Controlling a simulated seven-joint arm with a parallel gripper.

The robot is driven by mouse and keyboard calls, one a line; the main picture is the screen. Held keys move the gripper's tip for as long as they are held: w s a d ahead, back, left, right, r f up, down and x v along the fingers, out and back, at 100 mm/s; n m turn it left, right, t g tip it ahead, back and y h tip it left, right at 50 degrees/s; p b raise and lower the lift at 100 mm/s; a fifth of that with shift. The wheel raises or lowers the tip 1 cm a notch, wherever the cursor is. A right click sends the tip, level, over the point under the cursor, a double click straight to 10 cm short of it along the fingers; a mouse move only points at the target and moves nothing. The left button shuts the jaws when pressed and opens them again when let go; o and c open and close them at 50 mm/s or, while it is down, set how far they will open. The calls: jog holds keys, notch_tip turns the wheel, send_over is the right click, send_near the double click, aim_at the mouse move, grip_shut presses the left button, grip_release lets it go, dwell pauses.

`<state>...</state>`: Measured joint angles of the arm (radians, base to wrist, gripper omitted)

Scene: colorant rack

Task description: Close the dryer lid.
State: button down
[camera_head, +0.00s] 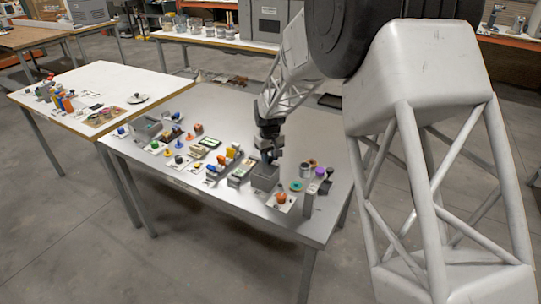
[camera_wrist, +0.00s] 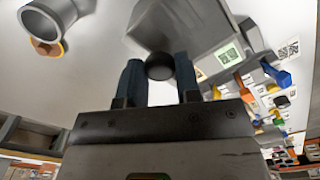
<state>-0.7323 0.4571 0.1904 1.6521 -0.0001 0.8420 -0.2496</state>
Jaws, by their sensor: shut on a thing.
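The dryer looks like a grey box (camera_head: 264,180) near the front right of the metal table. It also shows in the wrist view as a grey body (camera_wrist: 205,28) just beyond my fingers. My gripper (camera_head: 268,156) is right above and at the box in the head view. In the wrist view, my gripper (camera_wrist: 158,64) has its two dark fingers on either side of a round black knob (camera_wrist: 160,68) and is shut on it. The knob sits against the grey body. My gripper hides part of the box, and I cannot tell the lid's angle.
Small coloured parts (camera_head: 185,140) stand in rows to the left on the metal table (camera_head: 240,213). An orange ball (camera_head: 281,197), a grey upright block (camera_head: 309,198) and a purple-topped item (camera_head: 320,172) stand close on the right. A grey cylinder (camera_wrist: 46,20) shows in the wrist view.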

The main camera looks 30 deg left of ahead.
jog(key=shift+s, duration=0.55)
jog(key=c, duration=0.8)
grip_release()
jog(key=shift+r, duration=0.15)
jog(key=shift+r, duration=3.75)
